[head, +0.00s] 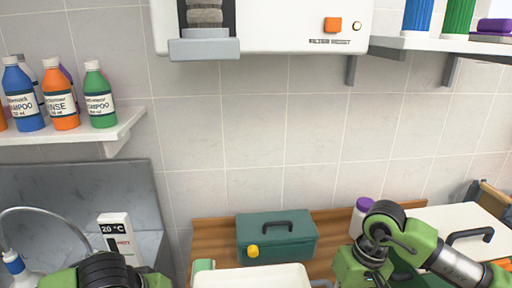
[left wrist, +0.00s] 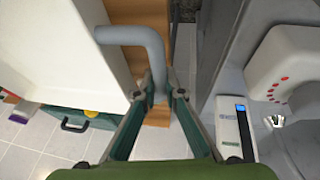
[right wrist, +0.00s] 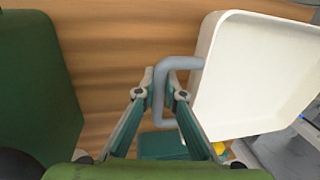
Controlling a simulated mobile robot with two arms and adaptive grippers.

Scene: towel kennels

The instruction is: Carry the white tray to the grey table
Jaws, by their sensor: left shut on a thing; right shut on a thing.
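The white tray (head: 262,277) shows at the bottom middle of the head view, only its far part in frame. In the left wrist view its white wall (left wrist: 75,45) fills the upper left, and my left gripper (left wrist: 160,90) is shut on its grey handle (left wrist: 138,35). In the right wrist view the tray (right wrist: 250,75) is at the right, and my right gripper (right wrist: 165,90) is shut on the other grey handle (right wrist: 186,64). The tray looks empty where I see it. I cannot make out a grey table for certain.
A wooden counter (head: 207,232) behind the tray bears a green toolbox (head: 277,237) with a yellow knob and a purple-capped bottle (head: 360,215). A white lidded box (head: 450,222) is at the right. A grey sink unit (head: 75,190) with a hose stands left, below a bottle shelf (head: 75,130).

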